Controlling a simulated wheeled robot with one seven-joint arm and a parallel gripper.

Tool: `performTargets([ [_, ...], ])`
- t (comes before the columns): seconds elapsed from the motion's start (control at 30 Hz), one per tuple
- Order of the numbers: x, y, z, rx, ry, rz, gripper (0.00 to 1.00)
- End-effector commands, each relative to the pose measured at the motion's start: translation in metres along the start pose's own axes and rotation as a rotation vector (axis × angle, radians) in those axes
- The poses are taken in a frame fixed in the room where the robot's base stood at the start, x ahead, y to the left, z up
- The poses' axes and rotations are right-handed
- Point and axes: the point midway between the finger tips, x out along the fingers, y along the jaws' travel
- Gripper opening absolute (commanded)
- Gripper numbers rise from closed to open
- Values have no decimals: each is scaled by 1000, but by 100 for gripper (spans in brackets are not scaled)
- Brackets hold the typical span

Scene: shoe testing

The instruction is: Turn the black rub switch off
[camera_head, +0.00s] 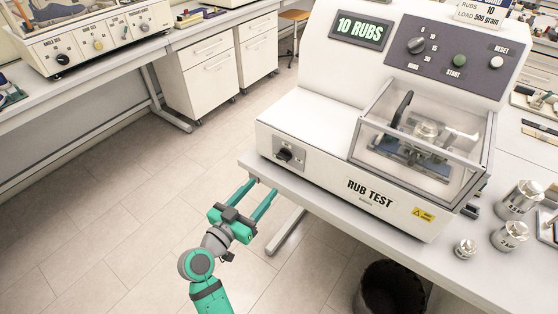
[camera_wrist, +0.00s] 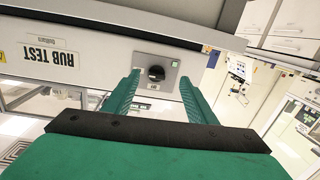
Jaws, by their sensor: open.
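The white rub test machine (camera_head: 300,112) stands on the table at the right. Its black switch (camera_head: 284,155) is a small rotary knob on a grey plate at the lower left of the front face. The switch also shows in the wrist view (camera_wrist: 156,73), on its plate between my fingertips in the picture. My gripper (camera_head: 264,187) is open and empty, in front of and below the switch, apart from it. The fingers frame the switch in the wrist view (camera_wrist: 158,82). I cannot read which position the switch is in.
The display (camera_head: 360,30) reads 10 RUBS. A black dial (camera_head: 417,45) sits on the upper panel. A clear cover (camera_head: 430,125) encloses the test area. Metal weights (camera_head: 519,200) stand at the right. A dark bin (camera_head: 385,288) is under the table. Floor at left is free.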

Motion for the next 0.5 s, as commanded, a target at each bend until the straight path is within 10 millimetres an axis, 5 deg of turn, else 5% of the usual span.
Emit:
performTargets([
  [0.2, 2, -6, -31, 63, 35, 67, 52],
  [0.5, 36, -2, -34, 67, 37, 75, 52],
])
